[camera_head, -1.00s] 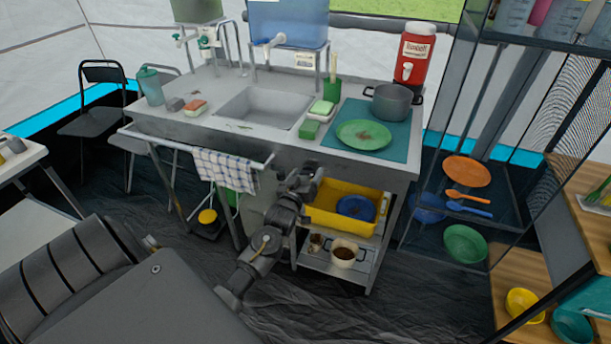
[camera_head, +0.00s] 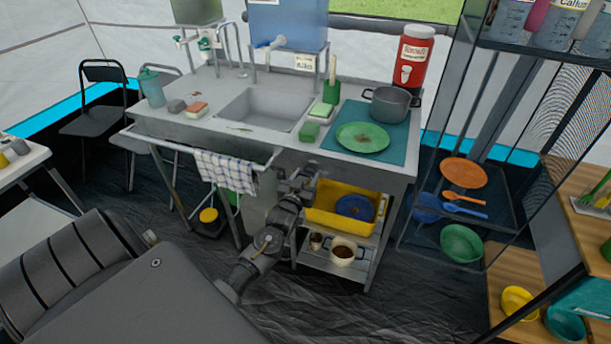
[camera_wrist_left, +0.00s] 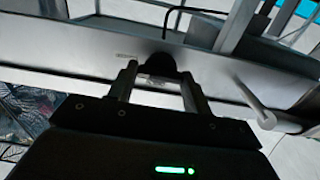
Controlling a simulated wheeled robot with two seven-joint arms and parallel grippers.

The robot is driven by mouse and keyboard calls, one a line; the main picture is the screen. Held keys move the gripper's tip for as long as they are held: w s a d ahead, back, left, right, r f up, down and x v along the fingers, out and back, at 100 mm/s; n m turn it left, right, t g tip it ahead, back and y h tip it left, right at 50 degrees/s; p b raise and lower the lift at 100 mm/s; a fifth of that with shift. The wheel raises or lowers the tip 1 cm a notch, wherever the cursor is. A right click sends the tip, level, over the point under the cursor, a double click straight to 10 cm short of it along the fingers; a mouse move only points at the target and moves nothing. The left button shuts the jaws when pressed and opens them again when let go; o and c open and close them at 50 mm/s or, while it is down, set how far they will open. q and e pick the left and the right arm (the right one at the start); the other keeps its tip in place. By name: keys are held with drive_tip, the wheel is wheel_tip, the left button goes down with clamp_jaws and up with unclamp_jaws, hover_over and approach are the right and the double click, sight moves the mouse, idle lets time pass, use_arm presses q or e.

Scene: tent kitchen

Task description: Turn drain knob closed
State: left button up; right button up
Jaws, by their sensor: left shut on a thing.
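In the left wrist view, a dark rounded knob (camera_wrist_left: 160,63) sits at the lower edge of the grey metal sink front. The two fingers of my left gripper (camera_wrist_left: 159,73) stand on either side of it and are shut on it. In the head view, my left gripper (camera_head: 308,172) reaches up to the front of the sink counter, right of the checked towel. The knob is hidden there behind my gripper and the counter front. The sink basin (camera_head: 264,110) is set into the counter top above. My right gripper is out of view.
A checked towel (camera_head: 226,171) hangs on a rail left of my gripper. A yellow bin (camera_head: 322,222) and a pot (camera_head: 343,252) stand on the shelves below right, close to my arm. The counter (camera_head: 190,128) holds a sponge, a green plate (camera_head: 362,138) and a pot.

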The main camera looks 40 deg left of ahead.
use_arm(q)
drive_tip(key=o, duration=1)
drive_tip(key=v, duration=1)
drive_tip(key=shift+s+d, duration=0.2)
drive_tip(key=shift+s, duration=0.15)
